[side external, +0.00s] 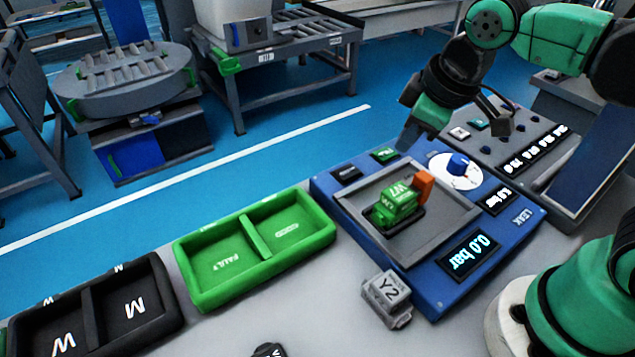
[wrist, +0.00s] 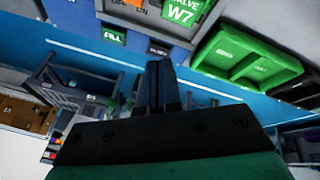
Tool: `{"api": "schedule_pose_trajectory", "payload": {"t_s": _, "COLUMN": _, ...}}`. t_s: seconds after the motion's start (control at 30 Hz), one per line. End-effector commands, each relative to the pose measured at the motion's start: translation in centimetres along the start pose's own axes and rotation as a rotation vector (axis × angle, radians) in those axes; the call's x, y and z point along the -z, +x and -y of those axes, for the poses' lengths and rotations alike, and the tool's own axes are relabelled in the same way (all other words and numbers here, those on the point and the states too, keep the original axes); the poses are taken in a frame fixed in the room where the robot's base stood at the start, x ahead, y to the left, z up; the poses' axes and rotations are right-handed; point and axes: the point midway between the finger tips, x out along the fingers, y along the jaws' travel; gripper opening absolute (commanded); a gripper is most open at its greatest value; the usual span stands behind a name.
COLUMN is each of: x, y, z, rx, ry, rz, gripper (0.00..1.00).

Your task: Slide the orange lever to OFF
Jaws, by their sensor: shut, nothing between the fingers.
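The orange lever (side external: 424,185) stands up at the right end of the green valve block (side external: 397,205) marked W7, in the grey recess (side external: 362,197) of the blue test panel (side external: 436,306). In the wrist view only a sliver of the orange lever (wrist: 136,2) shows at the top edge, beside a grey plate with ON and OFF lettering (wrist: 140,11). Which position the lever is in cannot be told. My gripper (side external: 405,146) is shut and empty above the panel's far edge, apart from the lever. Its closed fingers also show in the wrist view (wrist: 158,66).
A green FILL button (side external: 384,153) and a dark button (side external: 346,174) sit by the recess, with a blue knob (side external: 458,163) on a white dial to the right. A grey Y2 block (side external: 387,297) stands in front. Green (side external: 187,280) and black trays lie left.

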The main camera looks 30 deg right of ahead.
Motion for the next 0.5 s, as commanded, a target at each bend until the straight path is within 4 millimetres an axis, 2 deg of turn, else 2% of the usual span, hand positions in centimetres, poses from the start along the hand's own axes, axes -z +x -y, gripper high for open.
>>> {"api": "schedule_pose_trajectory", "payload": {"t_s": 0.1, "x": 1.5, "y": -0.9, "z": 1.6, "rx": 0.035, "ry": -0.355, "rz": 0.153, "gripper": 0.0}}
{"api": "schedule_pose_trajectory", "payload": {"t_s": 0.3, "x": 3.1, "y": -2.5, "z": 3.7, "rx": 0.104, "ry": -0.842, "rz": 0.377, "gripper": 0.0}}
{"api": "schedule_pose_trajectory", "payload": {"t_s": 0.5, "x": 3.9, "y": -3.4, "z": 4.9, "rx": 0.152, "ry": -1.077, "rz": 0.496, "gripper": 0.0}}
